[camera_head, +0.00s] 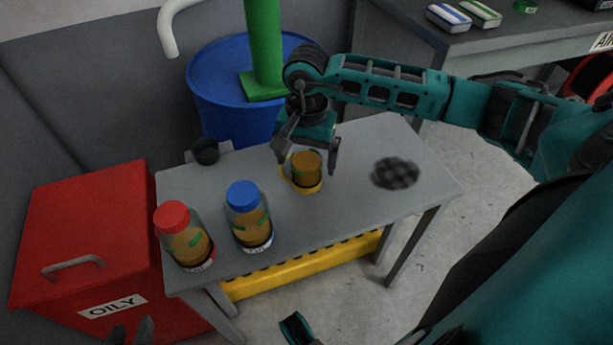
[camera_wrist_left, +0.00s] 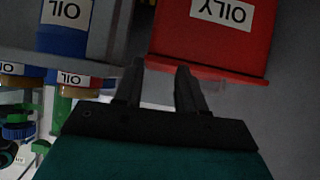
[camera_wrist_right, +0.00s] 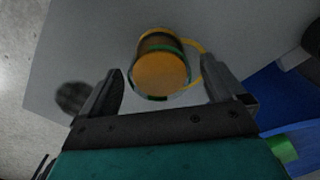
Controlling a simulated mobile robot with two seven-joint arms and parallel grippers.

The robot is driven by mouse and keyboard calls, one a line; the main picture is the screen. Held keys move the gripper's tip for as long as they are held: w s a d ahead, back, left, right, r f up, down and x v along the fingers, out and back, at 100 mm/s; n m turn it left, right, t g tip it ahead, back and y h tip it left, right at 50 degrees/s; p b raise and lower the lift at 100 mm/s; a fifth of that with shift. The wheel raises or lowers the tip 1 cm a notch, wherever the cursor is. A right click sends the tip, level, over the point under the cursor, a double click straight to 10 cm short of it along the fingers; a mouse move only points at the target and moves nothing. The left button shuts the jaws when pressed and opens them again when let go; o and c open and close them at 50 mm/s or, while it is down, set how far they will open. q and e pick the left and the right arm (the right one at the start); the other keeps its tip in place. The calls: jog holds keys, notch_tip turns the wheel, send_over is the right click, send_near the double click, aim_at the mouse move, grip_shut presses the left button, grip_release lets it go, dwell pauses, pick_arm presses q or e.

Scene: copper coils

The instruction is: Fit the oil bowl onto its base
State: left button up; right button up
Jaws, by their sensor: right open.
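An amber oil bowl (camera_head: 306,168) with a green mark stands on the grey table, at a yellow ring-shaped piece (camera_head: 309,190). Whether it sits inside the ring or only over it I cannot tell. My right gripper (camera_head: 307,160) is above the bowl, open, with a finger on either side. In the right wrist view the bowl (camera_wrist_right: 160,72) lies between the spread fingertips (camera_wrist_right: 162,72), and the yellow ring (camera_wrist_right: 194,47) shows past its upper right side. My left gripper (camera_head: 131,329) is open and empty, low by the red box; its fingers also show in the left wrist view (camera_wrist_left: 160,68).
A red-capped bottle (camera_head: 184,240) and a blue-capped bottle (camera_head: 248,220) stand at the table's front left. A dark cup (camera_head: 206,151) is at the back left. A dark checkered disc (camera_head: 396,173) lies on the right. The red OILY box (camera_head: 85,230) adjoins the table.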

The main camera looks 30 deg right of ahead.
notch_tip(320, 180, down, 4)
jog(key=shift+b, duration=0.45)
jog(key=shift+f, duration=0.1)
jog(key=shift+c, duration=0.9)
jog(key=c, duration=1.2)
notch_tip(320, 180, up, 20)
jog(key=p, duration=0.4)
jog(key=a+n, duration=0.7)
jog(key=n, duration=0.2)
pick_arm(q)
jog(key=s+a+r+p, duration=0.1)
jog(key=a+r+p, duration=0.2)
jog(key=r+p, duration=0.9)
jog(key=shift+s+a+y+p, duration=0.15)
jog(key=shift+y+p, duration=0.25)
jog(key=shift+p, duration=0.5)
pick_arm(e)
notch_tip(320, 180, up, 11)
jog(key=n, duration=0.1)
jog(key=shift+s+f, duration=0.15)
jog(key=shift+s, duration=0.1)
